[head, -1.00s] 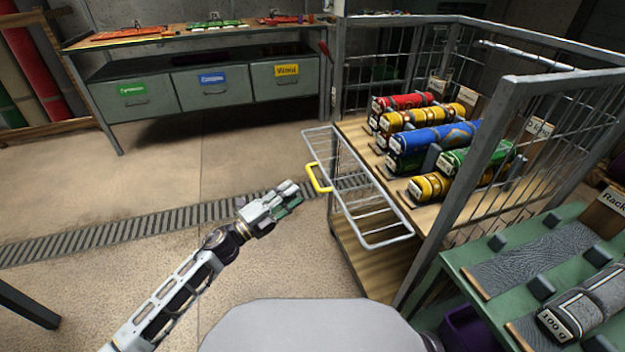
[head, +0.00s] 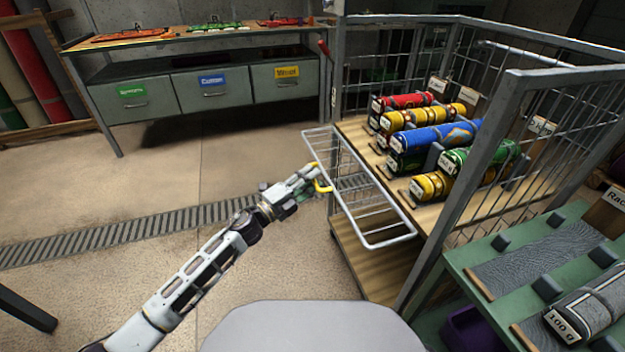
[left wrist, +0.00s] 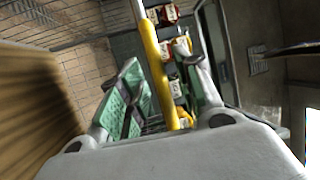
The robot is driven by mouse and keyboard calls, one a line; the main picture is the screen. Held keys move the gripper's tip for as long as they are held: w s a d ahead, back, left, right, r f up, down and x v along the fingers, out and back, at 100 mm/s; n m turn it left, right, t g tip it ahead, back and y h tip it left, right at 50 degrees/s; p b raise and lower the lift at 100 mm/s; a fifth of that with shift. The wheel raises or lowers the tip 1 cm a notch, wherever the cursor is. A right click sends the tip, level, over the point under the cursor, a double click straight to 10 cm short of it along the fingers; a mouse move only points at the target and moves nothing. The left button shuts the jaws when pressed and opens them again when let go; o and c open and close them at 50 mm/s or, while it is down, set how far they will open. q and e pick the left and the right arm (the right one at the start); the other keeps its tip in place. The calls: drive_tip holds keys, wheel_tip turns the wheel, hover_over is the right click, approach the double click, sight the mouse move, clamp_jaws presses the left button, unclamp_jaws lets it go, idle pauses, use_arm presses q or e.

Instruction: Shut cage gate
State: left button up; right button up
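The cage gate (head: 347,208) is a grey wire panel that stands swung out from the open front of the metal cage (head: 478,160). Its yellow handle (head: 324,187) is on the side facing my left arm. My left gripper (head: 311,183) is at the handle. In the left wrist view the green-padded fingers (left wrist: 165,98) are spread, and the yellow handle (left wrist: 154,65) passes between them. I cannot tell whether a finger touches it. My right gripper is not in view.
Rolled rugs, such as a blue one (head: 425,139), lie on the cage's wooden shelf (head: 352,130). A green rack (head: 465,262) stands at the right front. A workbench with drawers (head: 212,88) stands at the back.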

use_arm(q)
drive_tip(key=shift+w+d+r, duration=0.1)
drive_tip(key=shift+w+d, duration=0.2)
drive_tip(key=shift+d, duration=0.05)
drive_tip(key=shift+c, duration=0.4)
clamp_jaws()
drive_tip(key=shift+r, duration=0.1)
